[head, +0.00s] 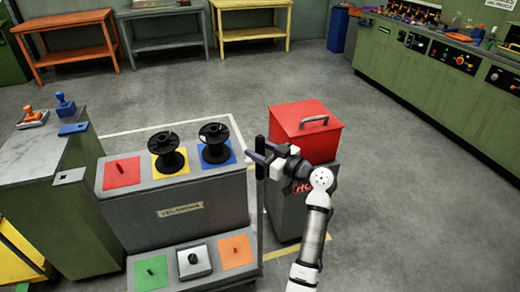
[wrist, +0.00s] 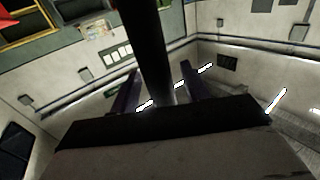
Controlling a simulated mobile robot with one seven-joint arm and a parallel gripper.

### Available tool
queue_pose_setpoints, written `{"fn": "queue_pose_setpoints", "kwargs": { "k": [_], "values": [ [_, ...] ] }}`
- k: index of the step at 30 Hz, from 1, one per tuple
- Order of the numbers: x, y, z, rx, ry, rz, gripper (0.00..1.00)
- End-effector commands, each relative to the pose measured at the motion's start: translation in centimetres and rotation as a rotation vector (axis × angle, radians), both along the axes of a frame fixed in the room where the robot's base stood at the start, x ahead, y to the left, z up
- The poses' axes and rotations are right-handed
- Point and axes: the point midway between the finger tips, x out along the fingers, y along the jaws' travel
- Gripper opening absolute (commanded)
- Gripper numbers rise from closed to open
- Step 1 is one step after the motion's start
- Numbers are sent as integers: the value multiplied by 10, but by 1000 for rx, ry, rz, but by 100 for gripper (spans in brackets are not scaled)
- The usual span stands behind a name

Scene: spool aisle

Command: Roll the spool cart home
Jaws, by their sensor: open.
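The spool cart (head: 178,215) is a grey two-tier cart in the head view. Its top has red, yellow and blue squares; black spools stand on the yellow (head: 167,152) and blue (head: 214,143) ones, and the red has a bare peg. The lower shelf has green, grey and orange pads with small pegs. A dark upright post (head: 260,210) stands at the cart's right end. My gripper (head: 257,160) is open at this post's upper part. In the wrist view, the post (wrist: 148,45) passes between the two spread fingers (wrist: 158,88); contact cannot be told.
A grey bin with a red lid (head: 306,125) stands close right of the cart. A green cabinet (head: 50,170) with stamps is close on the left. White floor lines (head: 160,129) show behind the cart, a yellow line (head: 285,251) at right. Floor beyond is clear up to benches.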

Motion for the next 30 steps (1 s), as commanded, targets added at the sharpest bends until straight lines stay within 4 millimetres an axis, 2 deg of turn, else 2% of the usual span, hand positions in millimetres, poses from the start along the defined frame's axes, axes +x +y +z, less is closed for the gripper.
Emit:
{"fn": "queue_pose_setpoints", "kwargs": {
  "k": [1, 11, 22, 26, 30],
  "values": [
    [0, 0, 0, 0, 0, 0, 45],
    [0, 0, 0, 0, 0, 0, 1],
    [7, 2, -2, 0, 0, 0, 0],
    [22, 7, -4, -1, -3, 0, 0],
    [48, 16, -6, 0, -4, 1, 0]
  ]
}}
